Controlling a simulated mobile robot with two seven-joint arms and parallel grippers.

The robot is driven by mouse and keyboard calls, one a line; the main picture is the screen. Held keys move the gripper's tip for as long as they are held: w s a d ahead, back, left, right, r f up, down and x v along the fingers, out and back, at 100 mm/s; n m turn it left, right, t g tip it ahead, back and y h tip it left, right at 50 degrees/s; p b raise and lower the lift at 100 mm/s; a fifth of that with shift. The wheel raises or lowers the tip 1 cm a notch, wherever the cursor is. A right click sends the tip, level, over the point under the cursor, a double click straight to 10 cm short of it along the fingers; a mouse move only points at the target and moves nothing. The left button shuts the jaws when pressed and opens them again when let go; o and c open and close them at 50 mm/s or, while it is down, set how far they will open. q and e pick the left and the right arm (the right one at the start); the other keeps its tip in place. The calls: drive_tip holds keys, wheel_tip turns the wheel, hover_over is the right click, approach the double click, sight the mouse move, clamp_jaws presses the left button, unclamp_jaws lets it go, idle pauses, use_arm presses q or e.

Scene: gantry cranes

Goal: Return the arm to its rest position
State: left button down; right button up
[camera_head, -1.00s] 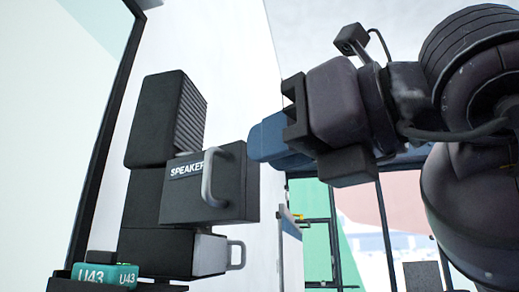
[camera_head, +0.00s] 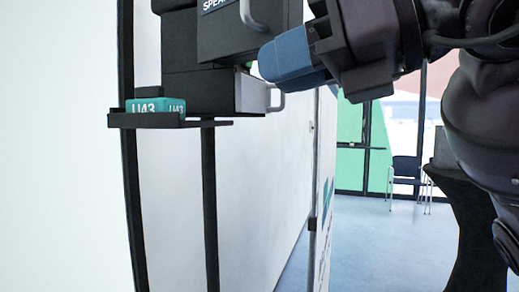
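My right arm (camera_head: 385,45) comes in from the right and reaches across the upper part of the head view. Its gripper (camera_head: 282,58), with blue fingers, points left at the upper middle. The fingers overlap side-on, so the gap between them cannot be judged. The black speaker box (camera_head: 225,40) with a grey handle is just left of the fingertips, cut off by the top edge. I cannot tell whether they touch. My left gripper is out of the picture.
Black boxes (camera_head: 190,85) and a teal U43 box (camera_head: 143,106) sit on a narrow wall shelf (camera_head: 150,121). A chair (camera_head: 407,172) stands by the glass wall at the back. The blue-grey floor (camera_head: 375,240) in the lower middle is clear.

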drive_tip(key=w+d+f+m+g+y, duration=0.1)
drive_tip(key=w+f+g+y, duration=0.2)
drive_tip(key=f, duration=0.5)
drive_tip(key=w+d+f+m+g+y, duration=0.1)
drive_tip(key=w+f+m+g+y, duration=0.1)
drive_tip(key=f+g+y, duration=0.4)
drive_tip(key=w+d+f+m+t+h, duration=0.45)
drive_tip(key=d+f+m+t, duration=0.25)
drive_tip(key=f+m+t, duration=0.55)
drive_tip(key=w+d+f+m+t+h, duration=0.3)
drive_tip(key=d+f+m+t+h, duration=0.25)
drive_tip(key=f+m+t, duration=0.65)
drive_tip(key=s+d+f+m+g+h, duration=0.2)
drive_tip(key=s+d+f+m+h, duration=0.25)
drive_tip(key=f, duration=0.45)
drive_tip(key=s+d+f+m+g+h, duration=0.1)
drive_tip(key=d+f+m+g+h, duration=0.3)
drive_tip(key=f+m, duration=0.5)
drive_tip(key=s+d+f+m+g+h, duration=0.1)
drive_tip(key=s+f+m+g+h, duration=0.2)
drive_tip(key=s+f, duration=1.3)
wheel_tip(320, 180, down, 2)
drive_tip(key=g+h, duration=0.1)
drive_tip(key=g, duration=0.2)
drive_tip(key=shift+s+d+f+m, duration=0.2)
drive_tip(key=shift+s+d+m, duration=0.1)
drive_tip(key=shift+m, duration=0.1)
drive_tip(key=shift+w, duration=0.1)
